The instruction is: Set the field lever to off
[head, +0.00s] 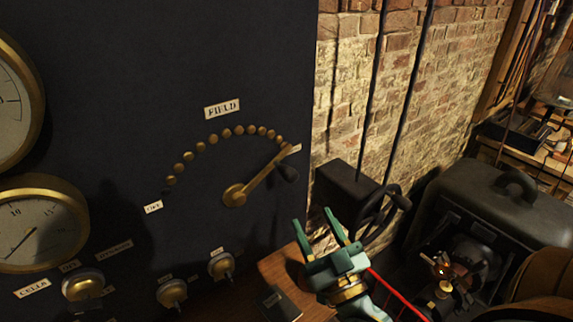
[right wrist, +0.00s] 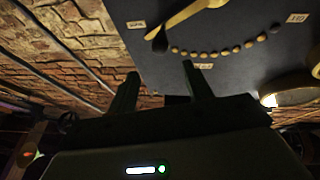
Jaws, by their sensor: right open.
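The field lever (head: 262,180) is a brass arm on a round pivot on the dark panel, with a black knob (head: 287,173) at its outer end. It points up and right, to the end of the arc of brass studs (head: 213,140) away from the OFF label (head: 153,207). The FIELD label (head: 222,109) is above the arc. My right gripper (head: 314,217) is open and empty, below and right of the knob, apart from it. In the right wrist view the knob (right wrist: 160,42) lies beyond my open fingertips (right wrist: 158,69). My left gripper is not in view.
Brass-rimmed gauges (head: 38,223) and small round switches (head: 221,265) are on the panel. A dark box (head: 345,192) and a black handwheel (head: 378,213) stand right of the panel, near my gripper. A wooden surface (head: 283,268) is below. Space before the lever looks clear.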

